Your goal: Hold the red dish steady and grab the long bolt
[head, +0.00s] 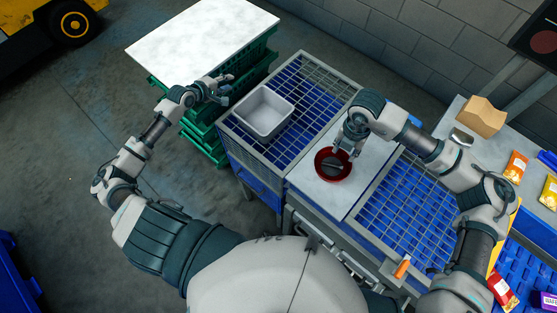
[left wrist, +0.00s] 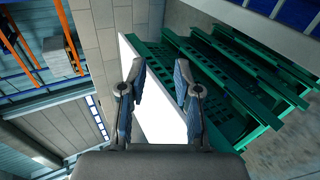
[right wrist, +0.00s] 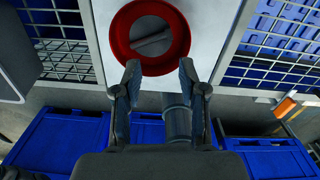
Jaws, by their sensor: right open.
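The round red dish (head: 322,176) sits on the white panel between two blue wire-grid sections. It also shows at the top of the right wrist view (right wrist: 121,38). A grey elongated piece, which looks like the long bolt (right wrist: 152,43), lies inside the dish. My right gripper (head: 346,149) is over the far side of the dish. Its fingers (right wrist: 160,76) are apart, with nothing between them. My left gripper (head: 225,88) is away from the dish, by the green crates. Its fingers (left wrist: 160,85) are apart and empty in the left wrist view.
A grey-white bin (head: 264,114) stands on the left grid. Stacked green crates (head: 205,140) carry a white board (head: 203,38) at the upper left. A side table at right holds a cardboard box (head: 482,116) and colourful packets. An orange-handled tool (head: 402,268) lies at the front edge.

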